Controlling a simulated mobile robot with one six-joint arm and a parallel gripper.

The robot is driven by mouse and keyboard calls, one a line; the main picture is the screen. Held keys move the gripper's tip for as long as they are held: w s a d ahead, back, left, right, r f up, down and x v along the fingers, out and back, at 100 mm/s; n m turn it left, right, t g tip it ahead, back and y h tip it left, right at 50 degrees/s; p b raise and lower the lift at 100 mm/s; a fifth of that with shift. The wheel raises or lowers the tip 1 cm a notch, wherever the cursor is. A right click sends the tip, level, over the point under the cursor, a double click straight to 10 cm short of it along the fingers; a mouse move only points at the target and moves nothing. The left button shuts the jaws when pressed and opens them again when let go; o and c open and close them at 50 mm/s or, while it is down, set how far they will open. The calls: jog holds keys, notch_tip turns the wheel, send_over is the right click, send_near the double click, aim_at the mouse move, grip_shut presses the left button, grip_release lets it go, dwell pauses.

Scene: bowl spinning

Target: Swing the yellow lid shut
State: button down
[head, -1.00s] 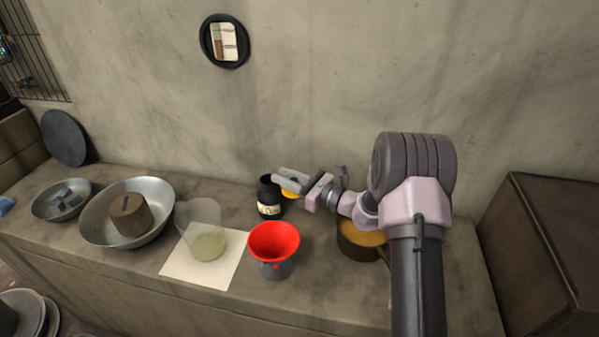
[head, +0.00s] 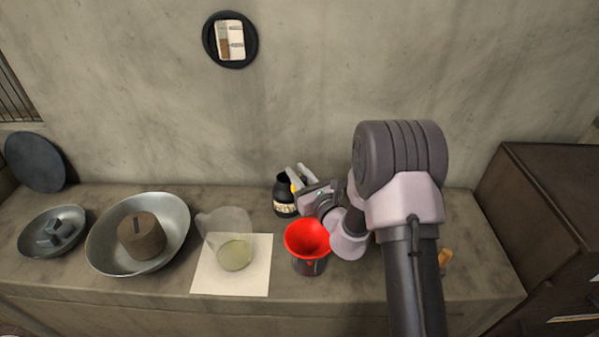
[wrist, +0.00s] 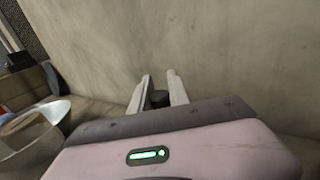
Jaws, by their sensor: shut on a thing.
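The black jar (head: 284,196) with a pale label stands near the wall. A small part of the yellow lid (head: 297,184) shows at the jar's upper right, between the fingers of my gripper (head: 297,168). My gripper is shut on the lid, its fingers pointing up and away over the jar's right side. Most of the lid is hidden by the fingers and wrist. In the wrist view, the two fingers (wrist: 159,78) stand a little apart with a dark round thing (wrist: 158,98) between them; no yellow shows there.
A red funnel (head: 307,238) on a dark cup stands close in front of my wrist. A clear pitcher (head: 222,222) stands on a white sheet (head: 260,280). A metal bowl (head: 180,225) and a smaller bowl (head: 75,238) are at left. The wall (head: 320,90) is close behind.

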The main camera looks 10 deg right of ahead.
jog(key=shift+r, duration=0.1)
dwell(0.5)
jog(key=c, duration=1.3)
grip_release()
jog(key=shift+w, duration=0.1)
jog(key=shift+o, duration=0.2)
